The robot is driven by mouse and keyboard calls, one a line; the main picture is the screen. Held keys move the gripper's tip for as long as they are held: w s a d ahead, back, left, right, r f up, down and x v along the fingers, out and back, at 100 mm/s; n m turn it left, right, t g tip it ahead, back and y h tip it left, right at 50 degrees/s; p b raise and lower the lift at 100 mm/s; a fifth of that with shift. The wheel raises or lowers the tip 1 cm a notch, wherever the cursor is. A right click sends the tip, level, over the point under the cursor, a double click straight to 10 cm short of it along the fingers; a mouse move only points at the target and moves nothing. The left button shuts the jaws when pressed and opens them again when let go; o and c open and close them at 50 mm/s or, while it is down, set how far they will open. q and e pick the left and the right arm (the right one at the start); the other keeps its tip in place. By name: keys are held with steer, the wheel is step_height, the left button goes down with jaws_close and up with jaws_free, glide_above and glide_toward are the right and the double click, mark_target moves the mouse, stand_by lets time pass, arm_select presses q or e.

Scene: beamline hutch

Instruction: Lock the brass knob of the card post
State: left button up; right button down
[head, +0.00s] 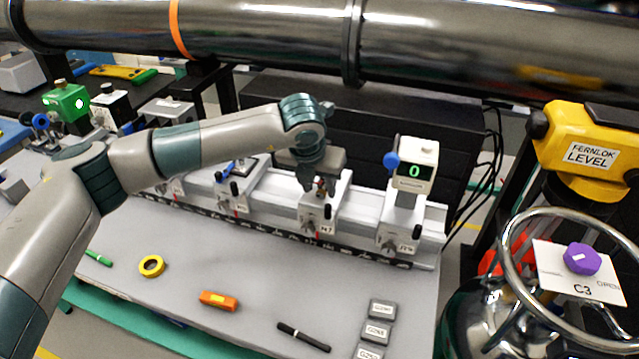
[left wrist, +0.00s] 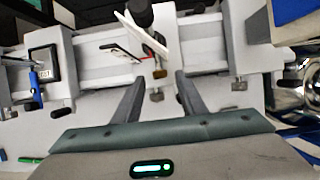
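The card post stands on the rail carriage (head: 316,222) below my left gripper (head: 320,188). In the left wrist view its white card (left wrist: 132,35) is seen nearly edge-on, with a black knob above it. The small brass knob (left wrist: 158,73) sits below the card, in line with the gap between the fingertips of my left gripper (left wrist: 158,84). The fingers are apart, one on each side of that line, and I see no contact with the knob. In the head view the gripper covers most of the post. My right gripper is not in view.
A display post (head: 413,172) reading 0 stands to the right on the rail; a carriage with a blue lever (head: 228,172) is to the left. A large pipe (head: 270,35) crosses above. An orange block (head: 219,300), yellow tape (head: 151,266) and a black marker (head: 303,337) lie on the bench.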

arm_select(q)
steer(key=shift+x, duration=1.1)
steer(key=shift+c, duration=0.3)
